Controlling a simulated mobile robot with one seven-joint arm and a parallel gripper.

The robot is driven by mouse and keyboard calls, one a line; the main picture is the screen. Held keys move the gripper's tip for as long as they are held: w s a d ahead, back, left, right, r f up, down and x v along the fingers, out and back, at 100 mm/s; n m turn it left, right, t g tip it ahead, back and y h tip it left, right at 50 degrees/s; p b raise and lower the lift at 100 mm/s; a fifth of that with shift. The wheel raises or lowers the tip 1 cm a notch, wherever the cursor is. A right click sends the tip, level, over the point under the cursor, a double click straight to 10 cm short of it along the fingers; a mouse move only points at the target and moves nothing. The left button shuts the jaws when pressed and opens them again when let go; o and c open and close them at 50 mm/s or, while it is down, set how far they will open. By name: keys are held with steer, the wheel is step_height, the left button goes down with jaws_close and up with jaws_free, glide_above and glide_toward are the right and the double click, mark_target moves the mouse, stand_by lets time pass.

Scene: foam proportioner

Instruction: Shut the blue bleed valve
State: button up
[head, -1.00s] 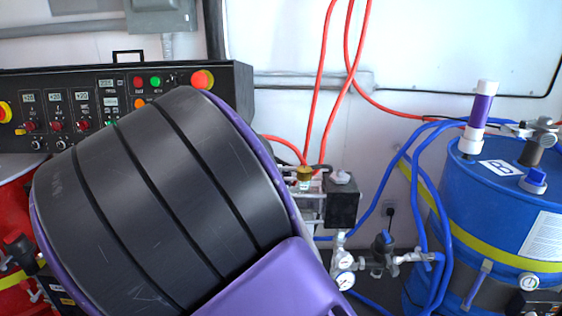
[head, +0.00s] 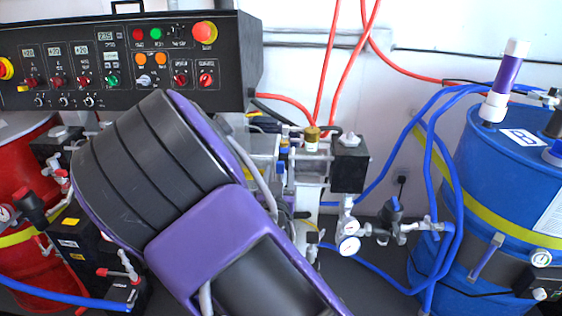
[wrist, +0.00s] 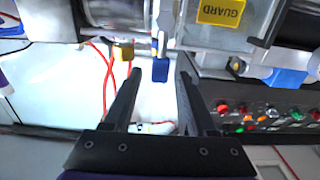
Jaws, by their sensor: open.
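In the wrist view a small blue handle (wrist: 160,70), which looks like the blue bleed valve, hangs on a thin metal stem under a silver fitting. My gripper (wrist: 160,64) is open, its two black fingers reaching toward the handle. In the picture the handle lies between the fingertips; I cannot tell whether it is in depth between them. Nothing is held. In the head view a small blue part (head: 283,148) shows on the pump assembly just past my arm, probably the same valve. My arm hides my gripper there.
A brass fitting (wrist: 123,52) sits close to the left finger. A yellow GUARD label (wrist: 221,11) marks the housing above right. The control panel (head: 100,65) stands at back left. A blue drum (head: 500,180) with hoses is at right, a red drum (head: 30,270) at left.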

steer(key=w, duration=0.6)
steer(key=shift+w+d, duration=0.1)
steer(key=shift+w, duration=0.1)
jaws_close()
stand_by(1.2)
